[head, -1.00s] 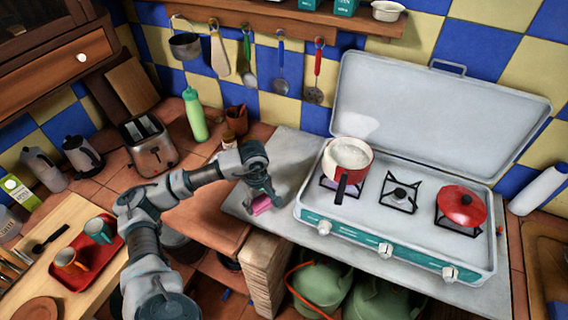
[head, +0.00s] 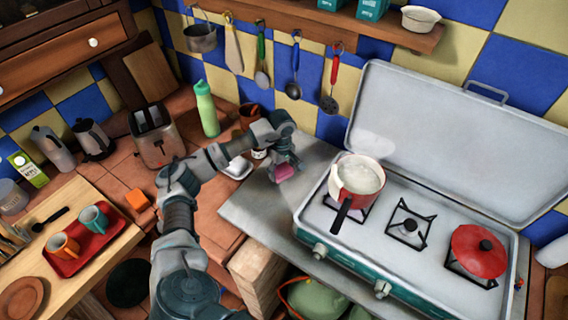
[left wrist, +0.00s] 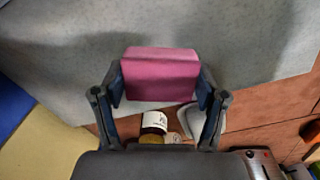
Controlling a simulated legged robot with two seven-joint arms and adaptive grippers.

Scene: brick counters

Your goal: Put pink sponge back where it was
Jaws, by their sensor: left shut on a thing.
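The pink sponge (head: 284,172) is in my left gripper (head: 283,165), over the grey slab (head: 262,205) left of the stove. In the left wrist view the sponge (left wrist: 160,75) sits between the two fingers of the left gripper (left wrist: 160,88), which press on its left and right ends. Whether the sponge touches the slab is hard to tell. A small white dish (head: 237,167) lies on the tiles left of the gripper, partly behind my arm. It also shows in the left wrist view (left wrist: 208,122). My right gripper is not in view.
A stove (head: 405,265) with a red-and-white pot (head: 358,175) stands right of the gripper. A small jar (left wrist: 153,125) stands close to the dish. A green bottle (head: 207,110), a toaster (head: 156,135) and an orange block (head: 137,199) are farther left.

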